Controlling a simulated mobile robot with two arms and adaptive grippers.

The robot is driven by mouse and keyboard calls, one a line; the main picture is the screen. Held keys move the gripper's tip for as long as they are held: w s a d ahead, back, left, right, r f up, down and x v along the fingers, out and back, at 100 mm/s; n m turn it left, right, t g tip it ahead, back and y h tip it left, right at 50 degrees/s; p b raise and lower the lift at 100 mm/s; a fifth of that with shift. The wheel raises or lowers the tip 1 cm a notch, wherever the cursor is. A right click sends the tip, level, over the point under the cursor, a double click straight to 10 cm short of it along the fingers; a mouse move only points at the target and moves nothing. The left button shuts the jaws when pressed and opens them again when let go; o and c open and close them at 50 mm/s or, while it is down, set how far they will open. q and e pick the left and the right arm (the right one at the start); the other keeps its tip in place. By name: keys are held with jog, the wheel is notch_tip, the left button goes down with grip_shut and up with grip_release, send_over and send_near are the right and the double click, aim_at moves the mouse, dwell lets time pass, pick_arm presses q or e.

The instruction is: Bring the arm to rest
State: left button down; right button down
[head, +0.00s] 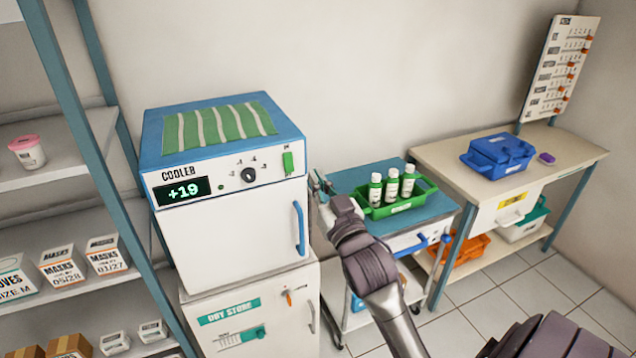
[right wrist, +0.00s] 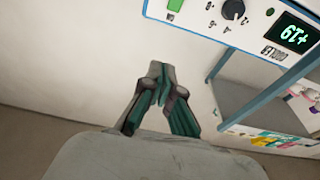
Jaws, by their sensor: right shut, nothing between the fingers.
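My right arm comes in from the lower right in the head view. Its right gripper (head: 322,184) is beside the right side of the cooler (head: 240,231), near its top front corner. In the right wrist view the right gripper (right wrist: 161,85) is shut with nothing between its fingers. The cooler's control panel (right wrist: 243,20) shows upside down there, to the upper right of the fingertips. My left gripper does not show.
A blue cart (head: 360,176) right of the cooler bears a green tray (head: 421,190) with three green bottles. A table (head: 569,151) at right bears a blue case (head: 497,155). Shelves with boxes (head: 106,254) stand at left. Tiled floor (head: 497,290) is open at lower right.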

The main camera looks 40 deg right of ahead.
dwell(0.4)
notch_tip(320, 180, down, 23)
jog(key=w+a+n+g+y, duration=0.1)
jog(key=w+a+g+y, duration=0.15)
jog(key=g, duration=0.25)
jog(key=s+a+f+g, duration=0.2)
jog(key=s+f, duration=0.1)
jog(key=f, duration=0.5)
jog(key=s+a+f+n+g+y, duration=0.1)
jog(key=s+f, duration=0.2)
jog(key=f, duration=0.5)
jog(key=s+a+f+g, duration=0.2)
jog(key=s+f, duration=0.1)
jog(key=f, duration=0.5)
jog(key=s+a+f+n+g+y, duration=0.1)
jog(key=s+a+f+g, duration=0.1)
jog(key=s+f, duration=0.7)
jog(key=s+a+f+n+g, duration=0.1)
jog(key=s+a+f+g, duration=0.15)
jog(key=s+f, duration=0.6)
jog(key=s+f+g, duration=0.2)
jog(key=s+f, duration=0.1)
jog(key=s, duration=0.7)
jog(key=s+f+n+g+b, duration=0.1)
jog(key=s+f+g, duration=0.1)
jog(key=s, duration=0.8)
jog(key=shift+s+a+f, duration=0.15)
jog(key=shift+s+f, duration=0.05)
jog(key=shift+f, duration=0.6)
